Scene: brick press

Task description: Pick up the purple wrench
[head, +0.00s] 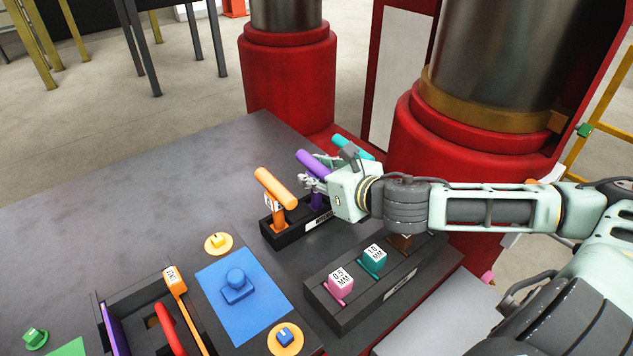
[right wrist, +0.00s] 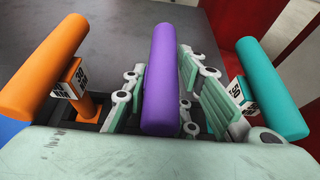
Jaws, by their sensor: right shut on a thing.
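The purple wrench (head: 312,163) stands in a black rack (head: 279,240) on the dark table, between an orange wrench (head: 275,188) and a teal wrench (head: 352,146). My right gripper (head: 318,182) reaches in from the right and is shut on the purple wrench. In the right wrist view, the purple handle (right wrist: 160,75) lies between the fingers (right wrist: 163,95). The orange handle (right wrist: 45,70) is to the left and the teal handle (right wrist: 270,88) to the right. The lower part of the purple wrench is mostly hidden by the gripper. My left gripper is not in view.
A black block holder (head: 350,312) with pink, teal and brown pieces stands in front of the rack. A blue plate with a knob (head: 236,286) and an open tool box (head: 140,298) are at front left. Red press columns (head: 290,75) rise behind. The table's back left is clear.

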